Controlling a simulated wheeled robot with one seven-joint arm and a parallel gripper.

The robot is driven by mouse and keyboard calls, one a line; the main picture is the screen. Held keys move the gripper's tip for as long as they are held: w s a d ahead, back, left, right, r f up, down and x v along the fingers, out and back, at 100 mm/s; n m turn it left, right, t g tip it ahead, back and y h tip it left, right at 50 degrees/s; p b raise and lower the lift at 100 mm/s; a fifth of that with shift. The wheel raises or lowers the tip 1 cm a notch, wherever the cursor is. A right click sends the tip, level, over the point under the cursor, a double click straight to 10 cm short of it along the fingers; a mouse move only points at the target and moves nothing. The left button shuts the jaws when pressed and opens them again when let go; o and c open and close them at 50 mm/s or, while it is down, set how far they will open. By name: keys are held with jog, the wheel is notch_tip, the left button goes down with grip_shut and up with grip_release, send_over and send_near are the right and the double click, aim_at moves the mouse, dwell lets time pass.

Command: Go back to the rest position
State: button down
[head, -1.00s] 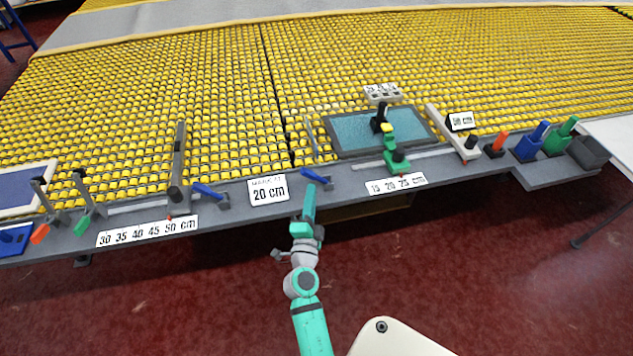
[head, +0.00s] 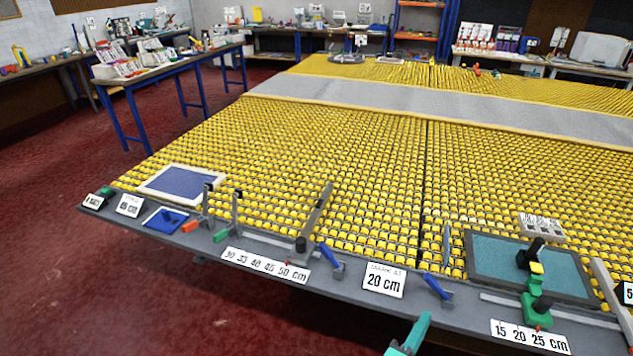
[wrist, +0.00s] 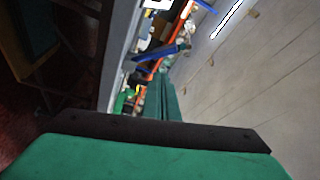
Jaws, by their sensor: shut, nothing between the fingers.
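My gripper (head: 421,322) shows at the bottom of the head view as a teal tip, with the rest of the arm mostly cut off by the frame. It is in front of the grey table edge, below the 20 cm sign. In the wrist view my gripper's teal fingers (wrist: 168,98) lie together, shut and empty, beyond a dark band and a green body. A blue-handled clamp (head: 437,287) stands on the edge above the tip. I cannot tell the exact gap between the tip and the edge.
A blue-legged bench (head: 170,62) stands behind left. Red floor (head: 100,290) is free at left.

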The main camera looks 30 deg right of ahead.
jog(key=s+a+f+n+t+y, duration=0.1)
jog(key=a+f+n+t+y, duration=0.45)
jog(key=a, duration=0.75)
jog(key=s+a+f+n+y, duration=0.1)
jog(key=a+f+n+y, duration=0.25)
jog(key=a+n, duration=0.75)
jog(key=s+a+r+n+y, duration=0.4)
jog(key=s+a, duration=0.3)
jog(key=a, duration=0.3)
jog(key=s+a+r+n+t+y, duration=0.1)
jog(key=s+a+r+n+y, duration=0.3)
jog(key=s+a+n, duration=0.3)
jog(key=a+r, duration=0.1)
jog(key=a, duration=0.1)
jog(key=shift+s+a, duration=0.25)
jog(key=shift+a, duration=0.1)
